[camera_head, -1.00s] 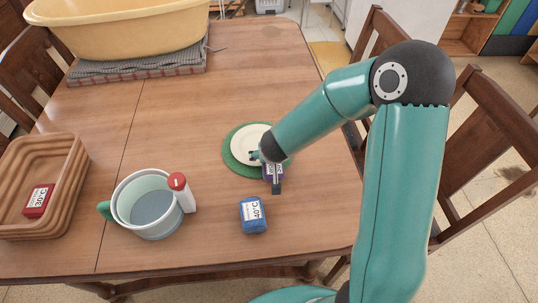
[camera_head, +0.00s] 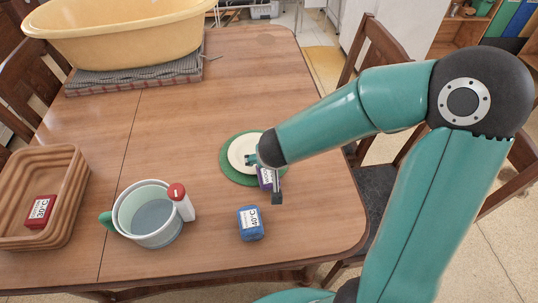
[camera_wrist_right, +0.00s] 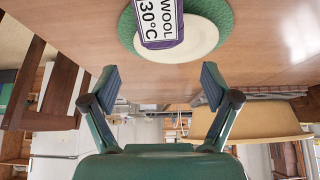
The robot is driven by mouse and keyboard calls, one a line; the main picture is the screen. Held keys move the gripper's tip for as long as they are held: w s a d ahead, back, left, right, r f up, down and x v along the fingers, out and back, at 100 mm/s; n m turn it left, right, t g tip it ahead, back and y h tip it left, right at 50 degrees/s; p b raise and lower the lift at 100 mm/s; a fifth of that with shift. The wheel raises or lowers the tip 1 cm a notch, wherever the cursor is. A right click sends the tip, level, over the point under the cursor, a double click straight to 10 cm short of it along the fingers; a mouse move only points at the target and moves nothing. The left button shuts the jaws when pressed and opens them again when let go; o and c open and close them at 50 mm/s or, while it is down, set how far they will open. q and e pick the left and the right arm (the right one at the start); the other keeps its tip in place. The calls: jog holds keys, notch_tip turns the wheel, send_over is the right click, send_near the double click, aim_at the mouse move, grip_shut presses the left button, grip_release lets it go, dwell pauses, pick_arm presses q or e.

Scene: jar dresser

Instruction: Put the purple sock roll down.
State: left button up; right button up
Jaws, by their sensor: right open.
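The purple sock roll (camera_head: 265,178) has a white label reading WOOL 30°C. It lies at the near right part of a white plate (camera_head: 238,154), which sits on a round green mat (camera_head: 229,171). In the right wrist view the roll (camera_wrist_right: 160,43) shows over the plate (camera_wrist_right: 203,42), beyond my fingertips. My right gripper (camera_head: 265,180) is open beside the roll in the head view. In the wrist view its fingers (camera_wrist_right: 160,84) are wide apart with nothing between them. Whether the roll lies flat is partly hidden by the gripper. My left gripper is out of view.
A blue roll (camera_head: 250,223) lies nearer on the wooden table. A mug (camera_head: 148,218) with a red-capped shaker (camera_head: 181,203) stands left of it. A brown basket (camera_head: 68,203) holds a red roll (camera_head: 40,212). A yellow tub (camera_head: 120,35) stands at the back. The table's middle is clear.

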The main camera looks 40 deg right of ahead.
jog(key=v, duration=0.2)
jog(key=shift+s+r, duration=0.2)
jog(key=shift+r, duration=0.05)
dwell(0.3)
